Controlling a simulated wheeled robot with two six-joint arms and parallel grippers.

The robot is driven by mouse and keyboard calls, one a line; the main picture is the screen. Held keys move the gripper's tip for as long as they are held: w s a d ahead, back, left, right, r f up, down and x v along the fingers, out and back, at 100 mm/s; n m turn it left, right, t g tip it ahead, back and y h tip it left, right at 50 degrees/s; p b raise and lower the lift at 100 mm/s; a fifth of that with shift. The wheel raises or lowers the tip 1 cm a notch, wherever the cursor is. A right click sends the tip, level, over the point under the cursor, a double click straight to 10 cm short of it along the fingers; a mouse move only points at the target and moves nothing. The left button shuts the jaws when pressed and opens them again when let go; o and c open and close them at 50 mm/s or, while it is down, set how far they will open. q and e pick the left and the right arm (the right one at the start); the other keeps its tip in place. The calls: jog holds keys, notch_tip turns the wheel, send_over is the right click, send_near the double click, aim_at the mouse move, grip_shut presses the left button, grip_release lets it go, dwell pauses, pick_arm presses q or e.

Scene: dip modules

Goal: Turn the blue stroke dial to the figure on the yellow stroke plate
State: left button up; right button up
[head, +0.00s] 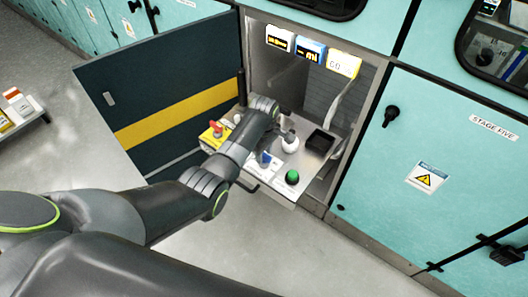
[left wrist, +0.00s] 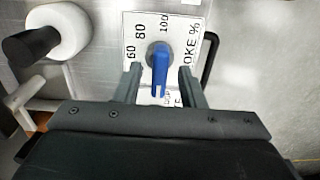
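The blue stroke dial (left wrist: 159,68) sits on a white plate (left wrist: 190,28) with the figures 60, 80 and 100 and the letters "OKE %". Its long grip runs nearly straight up and down in the left wrist view; figures below are partly hidden. My left gripper (left wrist: 162,72) is open, with one finger on each side of the dial and gaps between. In the head view, the dial (head: 265,158) shows beside my left arm. The yellow plate (head: 344,64) hangs at the cabinet's top right; its figure is too small to read surely. My right gripper is not in view.
The pull-out panel carries a white ball with a black handle (head: 290,143), a green button (head: 292,178), a black tray (head: 320,142) and a red lever (head: 217,129) on yellow. A dark door (head: 170,85) stands open at left. A black handle (left wrist: 209,58) is right of the dial.

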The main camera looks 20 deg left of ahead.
pick_arm(q)
grip_shut()
dwell(0.4)
jog(key=shift+r+m+p, duration=0.15)
jog(key=shift+m+p, duration=1)
jog(key=shift+m, duration=0.15)
jog(key=m+p, duration=0.2)
jog(key=m, duration=0.1)
jog(key=shift+m, duration=0.4)
jog(key=m+p, duration=0.1)
jog(key=m, duration=0.4)
jog(key=m+p, duration=0.1)
jog(key=m, duration=0.5)
jog(key=shift+m, duration=0.3)
